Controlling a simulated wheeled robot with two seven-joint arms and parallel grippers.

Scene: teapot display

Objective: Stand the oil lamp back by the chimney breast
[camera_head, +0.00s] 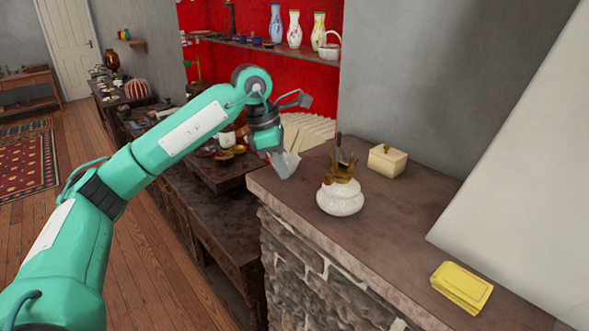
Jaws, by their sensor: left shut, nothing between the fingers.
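A squat white patterned vessel with a brown-gold top and thin upright parts, which looks like the oil lamp (341,197), stands upright on the stone-fronted ledge (385,238). The pale sloping surface at the right looks like the chimney breast (520,165); the vessel stands well to the left of it. My left gripper (286,164) is shut and empty at the ledge's left end. It is to the left of the vessel and apart from it. I cannot tell whether its fingertips touch the ledge. My right gripper is out of view.
A cream lidded box (387,161) stands behind the vessel, near the grey wall. Yellow booklets (461,287) lie at the ledge's right. Bare ledge lies between them. A dark cluttered table (215,215) is at the left, below a shelf of vases (294,30).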

